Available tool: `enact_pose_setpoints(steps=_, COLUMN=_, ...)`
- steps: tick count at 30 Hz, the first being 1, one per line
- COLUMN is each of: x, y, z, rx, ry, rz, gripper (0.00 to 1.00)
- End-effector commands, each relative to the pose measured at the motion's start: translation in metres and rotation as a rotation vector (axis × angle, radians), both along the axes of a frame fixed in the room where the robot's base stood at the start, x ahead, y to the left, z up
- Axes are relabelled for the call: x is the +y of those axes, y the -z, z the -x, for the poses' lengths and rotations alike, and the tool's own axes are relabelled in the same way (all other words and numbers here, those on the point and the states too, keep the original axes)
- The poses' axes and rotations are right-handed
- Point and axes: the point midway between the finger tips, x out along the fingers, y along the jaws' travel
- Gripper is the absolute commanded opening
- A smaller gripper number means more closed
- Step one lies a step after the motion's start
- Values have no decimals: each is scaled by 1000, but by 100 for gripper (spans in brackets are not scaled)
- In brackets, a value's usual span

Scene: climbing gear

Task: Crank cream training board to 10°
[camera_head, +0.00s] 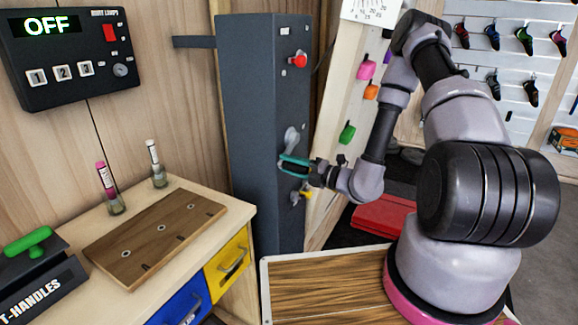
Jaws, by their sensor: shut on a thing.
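The cream training board (343,110) stands behind the dark grey column, with pink, orange and green holds on it. A white angle scale (372,10) with printed numbers shows at its top edge, partly cut off by the frame. My gripper (290,165) is at the column's front right face, with teal fingers shut on the crank handle, most of which the fingers hide. A grey crank arm (291,138) shows just above the fingers. The dark grey column (262,120) also carries a red knob (299,58) near its top and a yellow part (300,195) below my gripper.
A workbench (225,200) at left holds a wooden board (155,235), two small vials and a T-handles box (38,285). A control box reading OFF (68,55) hangs on the wall. A red mat (382,215) lies behind my arm. Climbing shoes hang at right.

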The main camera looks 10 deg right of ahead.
Motion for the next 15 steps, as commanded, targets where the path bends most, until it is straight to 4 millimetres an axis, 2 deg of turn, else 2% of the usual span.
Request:
enact_pose_setpoints(steps=6, x=1, y=-1, z=1, rx=0, ry=-5, rz=-3, gripper=0)
enact_pose_setpoints(steps=7, x=1, y=-1, z=1, rx=0, ry=-5, rz=-3, gripper=53)
enact_pose_setpoints(steps=8, x=1, y=-1, z=1, rx=0, ry=-5, rz=-3, gripper=65)
enact_pose_setpoints(steps=15, x=1, y=-1, z=1, rx=-2, ry=-4, rz=-2, gripper=66)
